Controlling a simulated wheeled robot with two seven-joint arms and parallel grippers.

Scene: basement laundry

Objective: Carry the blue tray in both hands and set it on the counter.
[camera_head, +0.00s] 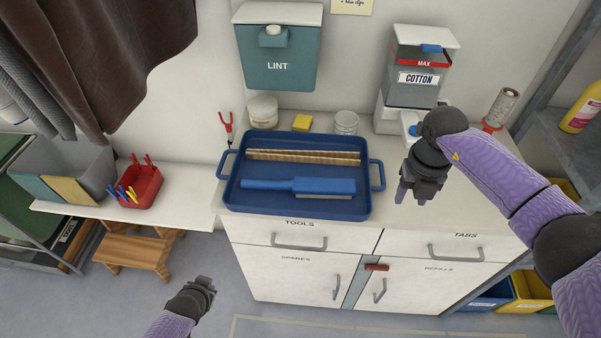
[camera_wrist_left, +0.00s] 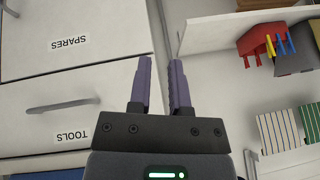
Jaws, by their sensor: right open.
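The blue tray (camera_head: 240,203) rests on the white counter (camera_head: 455,205), its front side close to the counter's front edge. It has a loop handle at its left end (camera_head: 224,164) and another at its right end (camera_head: 378,175). A blue brush (camera_head: 310,186) and a striped wooden strip (camera_head: 303,157) lie in it. My right gripper (camera_head: 414,192) is open and empty, just right of the right handle and apart from it. My left gripper (camera_head: 205,284) is low, left of the cabinet front; the left wrist view (camera_wrist_left: 160,75) shows its fingers apart with nothing between them.
Behind the tray stand a jar (camera_head: 263,110), a yellow block (camera_head: 302,122) and a clear jar (camera_head: 346,122). A cotton dispenser (camera_head: 416,75) stands at the back right. At left are a red peg basket (camera_head: 139,188) on a bench and a wooden step stool (camera_head: 135,250).

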